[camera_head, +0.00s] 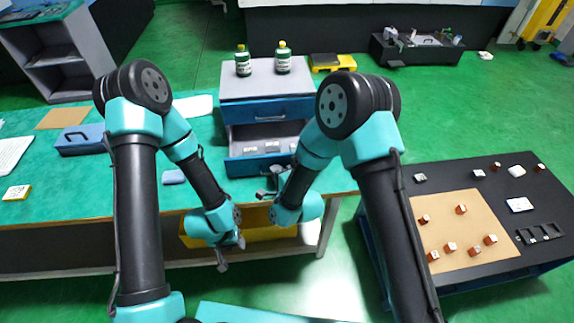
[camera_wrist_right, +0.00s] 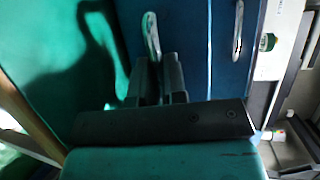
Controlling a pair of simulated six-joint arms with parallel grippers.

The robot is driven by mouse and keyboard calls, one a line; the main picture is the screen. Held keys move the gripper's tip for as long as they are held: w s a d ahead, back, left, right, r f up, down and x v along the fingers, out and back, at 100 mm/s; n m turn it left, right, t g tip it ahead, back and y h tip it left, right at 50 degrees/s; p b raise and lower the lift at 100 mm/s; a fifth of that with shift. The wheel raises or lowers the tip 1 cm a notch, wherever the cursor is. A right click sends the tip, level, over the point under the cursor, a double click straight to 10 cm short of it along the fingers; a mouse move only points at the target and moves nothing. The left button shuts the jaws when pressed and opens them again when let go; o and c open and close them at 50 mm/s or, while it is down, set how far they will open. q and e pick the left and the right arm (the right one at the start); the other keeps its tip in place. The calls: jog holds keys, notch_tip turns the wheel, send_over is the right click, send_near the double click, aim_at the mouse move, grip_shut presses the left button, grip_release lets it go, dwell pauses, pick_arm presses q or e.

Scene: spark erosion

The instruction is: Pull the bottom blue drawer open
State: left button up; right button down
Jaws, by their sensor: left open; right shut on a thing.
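A grey cabinet (camera_head: 235,81) with blue drawer fronts stands on the green table. Its upper drawer (camera_head: 268,111) is shut. The bottom blue drawer (camera_head: 244,166) stands out from the cabinet, and its inside with small pale items shows. My right gripper (camera_head: 269,190) is in front of it. In the right wrist view, my right gripper (camera_wrist_right: 158,75) is shut on the bottom drawer's metal handle (camera_wrist_right: 152,36); the upper drawer's handle (camera_wrist_right: 238,30) is to the right. My left gripper (camera_head: 223,262) is open and empty, low in front of the table edge.
Two green bottles (camera_head: 243,62) (camera_head: 283,58) stand on the cabinet. A blue toolbox (camera_head: 80,141) lies on the table to the left. A yellow bin (camera_head: 258,236) is under the table's front. A dark side table (camera_head: 440,180) with small parts stands at the right.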

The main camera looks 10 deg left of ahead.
dwell(0.3)
jog(key=c, duration=1.2)
grip_release()
jog(key=shift+s+d, duration=0.1)
jog(key=shift+s, duration=0.05)
